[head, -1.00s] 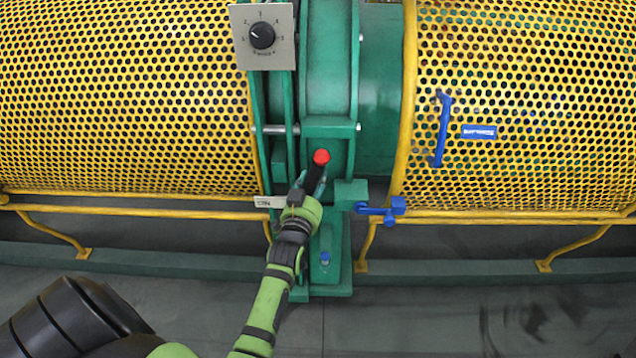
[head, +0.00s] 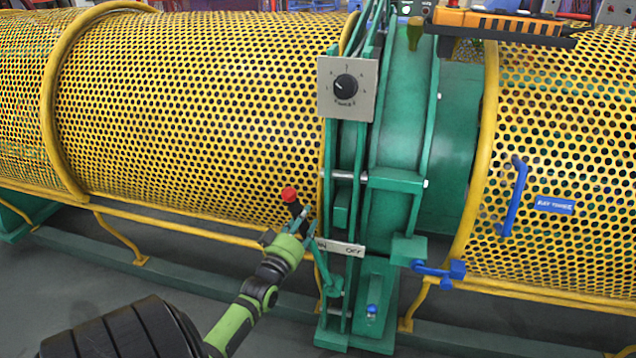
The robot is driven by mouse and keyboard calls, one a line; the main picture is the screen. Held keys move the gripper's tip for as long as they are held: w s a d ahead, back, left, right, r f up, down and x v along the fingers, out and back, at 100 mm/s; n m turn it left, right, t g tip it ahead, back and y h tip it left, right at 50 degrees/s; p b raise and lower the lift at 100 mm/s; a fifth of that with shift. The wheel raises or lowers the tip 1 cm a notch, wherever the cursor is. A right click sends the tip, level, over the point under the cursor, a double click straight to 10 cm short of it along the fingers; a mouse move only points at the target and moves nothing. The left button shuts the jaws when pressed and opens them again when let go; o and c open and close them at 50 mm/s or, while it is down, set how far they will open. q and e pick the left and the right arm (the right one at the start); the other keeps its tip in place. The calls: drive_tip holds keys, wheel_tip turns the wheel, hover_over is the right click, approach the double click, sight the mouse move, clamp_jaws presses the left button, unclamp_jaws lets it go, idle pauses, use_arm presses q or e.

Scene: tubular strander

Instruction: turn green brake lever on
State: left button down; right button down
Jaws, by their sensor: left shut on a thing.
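The brake lever (head: 322,272) is a green bar rising from a pivot low on the green frame, with a black grip and a red knob (head: 289,194) on top. It leans left, to the side of the small white label plate (head: 340,247) whose left word seems to be ON and right word OFF. My left gripper (head: 299,222) is shut on the lever's black grip, just below the red knob. The fingers partly hide the grip. My right gripper is not in view.
Yellow perforated guards (head: 200,110) flank the green frame (head: 402,130). A grey dial panel (head: 346,88) is above the lever. A blue latch (head: 440,270) and blue handle (head: 515,195) are to the right. Yellow rails run low in front; the grey floor is clear.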

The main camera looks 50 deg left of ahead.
use_arm(q)
drive_tip(key=shift+s+a, duration=0.1)
drive_tip(key=shift+a, duration=0.2)
drive_tip(key=shift+a+n, duration=0.1)
drive_tip(key=shift+n, duration=0.2)
drive_tip(key=c, duration=0.6)
unclamp_jaws()
drive_tip(key=shift+c, duration=0.2)
drive_tip(key=shift+f, duration=0.1)
drive_tip(key=shift+s, duration=0.1)
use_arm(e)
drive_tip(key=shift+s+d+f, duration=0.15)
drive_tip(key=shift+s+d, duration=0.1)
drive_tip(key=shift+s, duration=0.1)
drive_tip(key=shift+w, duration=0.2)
use_arm(q)
drive_tip(key=shift+s+f, duration=0.1)
drive_tip(key=v, duration=1.1)
drive_tip(key=shift+s+d, duration=0.25)
drive_tip(key=shift+s, duration=0.1)
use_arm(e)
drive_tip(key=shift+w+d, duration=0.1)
